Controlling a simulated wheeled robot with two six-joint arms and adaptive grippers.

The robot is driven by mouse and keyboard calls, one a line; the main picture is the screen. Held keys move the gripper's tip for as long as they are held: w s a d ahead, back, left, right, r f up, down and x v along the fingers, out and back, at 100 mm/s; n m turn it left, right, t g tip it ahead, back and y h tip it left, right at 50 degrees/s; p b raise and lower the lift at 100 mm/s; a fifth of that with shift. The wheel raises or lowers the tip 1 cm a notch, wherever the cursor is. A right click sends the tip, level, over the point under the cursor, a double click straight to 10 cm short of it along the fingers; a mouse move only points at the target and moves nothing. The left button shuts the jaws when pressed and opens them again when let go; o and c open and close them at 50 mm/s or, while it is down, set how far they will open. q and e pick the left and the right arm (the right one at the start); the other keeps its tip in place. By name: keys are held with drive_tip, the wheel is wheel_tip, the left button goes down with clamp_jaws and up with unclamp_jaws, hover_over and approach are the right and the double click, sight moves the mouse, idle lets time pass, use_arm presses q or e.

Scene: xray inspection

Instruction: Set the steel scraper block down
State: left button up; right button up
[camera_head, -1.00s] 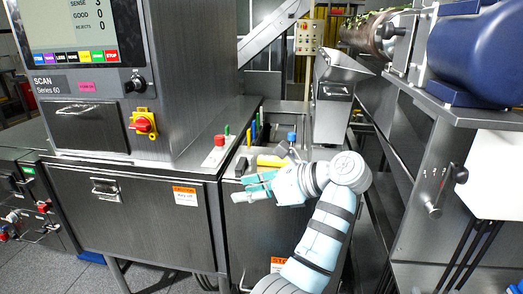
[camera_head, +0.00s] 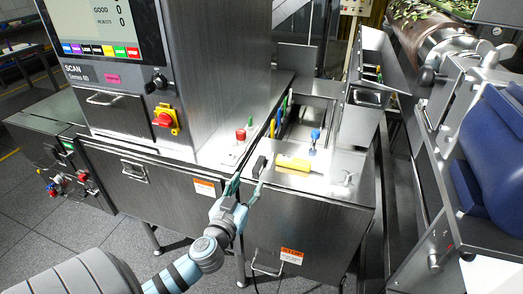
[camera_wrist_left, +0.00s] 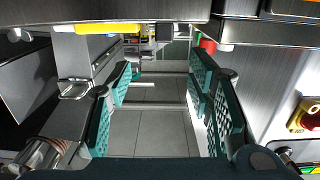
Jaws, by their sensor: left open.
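A small dark grey block (camera_head: 259,166) stands on the steel bench top (camera_head: 325,188) near its front left edge. It looks like the steel scraper block, though its metal is hard to tell at this size. It also shows at the top of the left wrist view (camera_wrist_left: 165,33). My left gripper (camera_head: 244,189) is open, its teal fingers apart in front of the bench edge, just short of the block. In the left wrist view only floor and bench parts show between the fingers (camera_wrist_left: 164,95); nothing is held. My right gripper is not in view.
A yellow block (camera_head: 293,162) lies right of the dark block. A blue-topped piece (camera_head: 315,138) stands behind it. The bench's front right top is mostly clear.

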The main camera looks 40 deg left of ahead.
sight(261, 159)
use_arm(q)
drive_tip(key=x, duration=0.9)
drive_tip(key=p+x, duration=0.1)
drive_tip(key=x, duration=0.4)
drive_tip(key=shift+a+f, duration=0.2)
drive_tip(key=shift+a, duration=0.15)
drive_tip(key=shift+s, duration=0.1)
drive_tip(key=c, duration=1)
